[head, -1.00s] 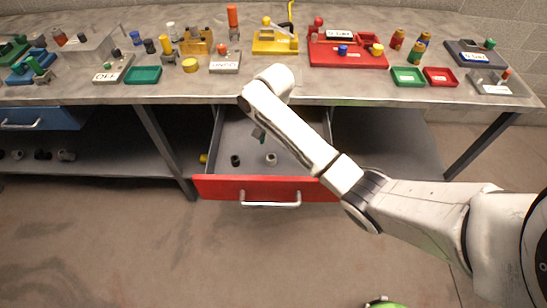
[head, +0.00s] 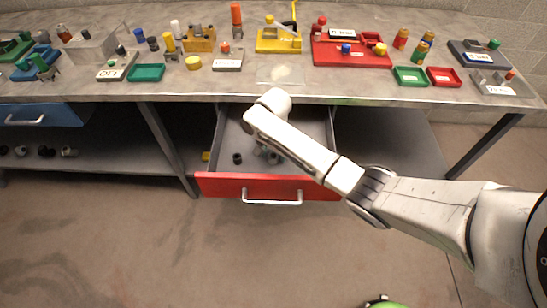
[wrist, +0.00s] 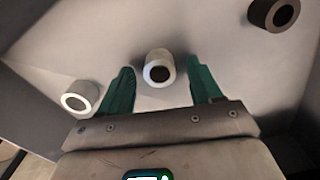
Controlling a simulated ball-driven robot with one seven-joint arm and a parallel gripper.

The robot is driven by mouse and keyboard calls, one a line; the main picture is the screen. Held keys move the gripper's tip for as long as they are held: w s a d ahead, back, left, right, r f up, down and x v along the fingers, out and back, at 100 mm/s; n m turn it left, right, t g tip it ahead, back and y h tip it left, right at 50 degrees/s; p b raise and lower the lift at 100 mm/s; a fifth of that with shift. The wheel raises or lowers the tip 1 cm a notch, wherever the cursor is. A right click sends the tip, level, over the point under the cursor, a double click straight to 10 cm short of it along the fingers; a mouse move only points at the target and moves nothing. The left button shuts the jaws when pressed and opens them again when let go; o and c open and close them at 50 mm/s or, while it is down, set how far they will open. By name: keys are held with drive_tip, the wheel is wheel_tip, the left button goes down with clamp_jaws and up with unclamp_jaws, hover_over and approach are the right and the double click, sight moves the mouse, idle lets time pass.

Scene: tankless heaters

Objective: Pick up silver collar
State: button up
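A light silver collar (wrist: 158,68) lies on the drawer floor between the tips of my gripper's two green fingers in the wrist view. My gripper (wrist: 161,73) is open, with visible gaps to the collar on both sides. A second light collar (wrist: 80,97) lies to the left, outside the left finger. A dark collar (wrist: 273,14) lies at the upper right; it also shows in the head view (head: 237,158). In the head view my arm partly hides the gripper and light collars inside the open drawer.
The red-fronted drawer (head: 225,185) is pulled open beneath the workbench (head: 330,90), and its walls surround the gripper. The bench top holds trays, blocks and small coloured parts. A blue drawer (head: 45,115) is at the left.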

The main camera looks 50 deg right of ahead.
drive_tip(key=c, duration=1)
drive_tip(key=shift+c, duration=0.3)
drive_tip(key=shift+r, duration=0.15)
